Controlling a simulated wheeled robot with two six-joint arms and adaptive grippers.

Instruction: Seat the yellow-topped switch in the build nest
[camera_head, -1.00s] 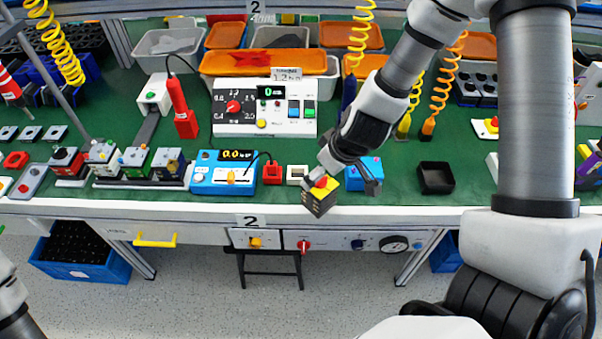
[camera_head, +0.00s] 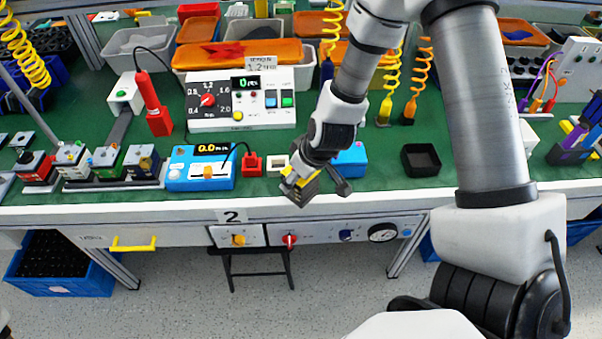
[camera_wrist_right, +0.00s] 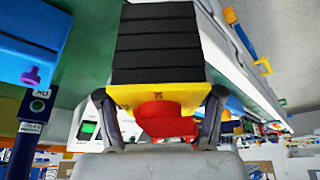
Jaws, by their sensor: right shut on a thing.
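My right gripper (camera_head: 305,174) is shut on the yellow-topped switch (camera_head: 299,191). It holds the switch tilted above the bench's front edge. In the right wrist view the switch has a black ribbed body (camera_wrist_right: 155,45), a yellow top plate and a red knob (camera_wrist_right: 165,118) between the fingers (camera_wrist_right: 158,110). A small cream square frame (camera_head: 277,162) on the green bench, just behind and left of the switch, may be the build nest; the gripper partly covers that area. My left gripper is out of view.
A blue box (camera_head: 350,160) stands right behind the gripper. A red block (camera_head: 251,165) and a blue meter (camera_head: 201,168) stand left of the cream frame. A black open tray (camera_head: 420,160) lies to the right. Several switches stand in a rack (camera_head: 110,183) at left.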

